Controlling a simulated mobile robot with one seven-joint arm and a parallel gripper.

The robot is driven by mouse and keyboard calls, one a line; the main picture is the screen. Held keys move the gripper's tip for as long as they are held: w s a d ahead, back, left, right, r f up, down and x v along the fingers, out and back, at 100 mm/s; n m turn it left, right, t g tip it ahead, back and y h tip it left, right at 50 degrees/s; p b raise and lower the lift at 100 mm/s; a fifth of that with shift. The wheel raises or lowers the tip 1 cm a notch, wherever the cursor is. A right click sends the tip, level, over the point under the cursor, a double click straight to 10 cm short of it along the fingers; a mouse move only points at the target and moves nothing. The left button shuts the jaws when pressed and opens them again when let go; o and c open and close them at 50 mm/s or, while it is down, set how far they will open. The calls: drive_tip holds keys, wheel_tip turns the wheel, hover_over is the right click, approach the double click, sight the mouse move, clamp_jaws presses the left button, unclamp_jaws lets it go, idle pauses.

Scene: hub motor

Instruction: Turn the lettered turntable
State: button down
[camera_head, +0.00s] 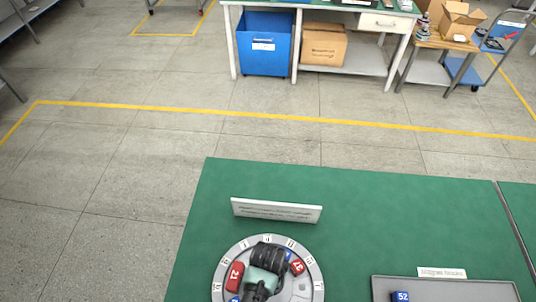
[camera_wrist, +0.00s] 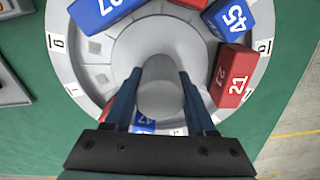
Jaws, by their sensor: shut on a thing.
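The lettered turntable (camera_head: 318,288) is a round light-grey disc at the front of the green table, with letter tags around its rim. My gripper is over its middle in the head view, where my arm hides the centre. In the wrist view my gripper (camera_wrist: 160,82) is shut on a grey round-topped knob (camera_wrist: 160,98) at the turntable's hub, one finger on each side. Numbered blocks sit on the disc around the knob, including a red block marked 21 (camera_wrist: 234,76), a blue block marked 45 (camera_wrist: 229,16) and another blue block (camera_wrist: 105,12).
A white sign plate (camera_head: 277,210) stands behind the turntable. A grey tray (camera_head: 450,283) with a blue block marked 52 (camera_head: 401,296) lies to the right, a label (camera_head: 442,273) behind it. Green tabletop between them is clear. A workbench with a blue bin (camera_head: 264,43) stands far behind.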

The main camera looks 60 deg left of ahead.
drive_tip(key=shift+m, duration=0.7)
drive_tip(key=shift+c, duration=1)
unclamp_jaws()
drive_tip(key=shift+r, duration=0.1)
wheel_tip(320, 180, up, 13)
drive_tip(key=shift+f+b, duration=0.1)
drive_tip(key=shift+b, duration=0.25)
